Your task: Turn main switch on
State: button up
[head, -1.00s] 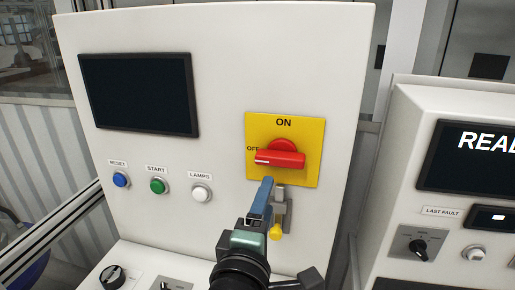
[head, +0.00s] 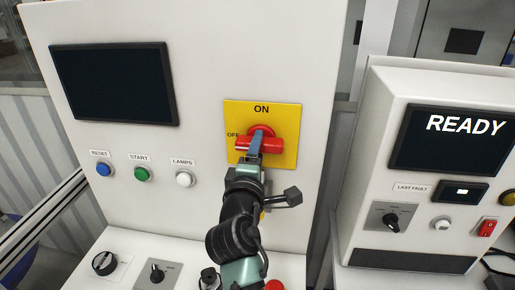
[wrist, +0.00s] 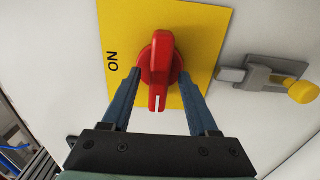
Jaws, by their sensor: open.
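The main switch is a red rotary handle (head: 243,144) on a yellow plate (head: 285,118) marked ON at the top and OFF at the left. The handle lies horizontal, and its white mark points to the OFF side. In the wrist view the red handle (wrist: 157,72) stands between the two blue fingers of my gripper (wrist: 159,88), with ON to its left. My gripper (head: 255,143) is open, one finger on each side of the handle. Gaps show beside the handle's near end; contact at the fingertips cannot be told.
A grey latch with a yellow knob (wrist: 303,92) sits on the panel beside the plate. Blue, green and white buttons (head: 184,179) and a dark screen (head: 115,84) are to the left. A second cabinet with a READY screen (head: 447,142) stands at the right.

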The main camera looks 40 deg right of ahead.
grip_shut()
jog(key=shift+f+m+b, duration=0.1)
jog(key=shift+m+b, duration=0.2)
jog(key=shift+b, duration=0.1)
jog(key=shift+m+b, duration=6.65)
jog(key=shift+m, duration=1.85)
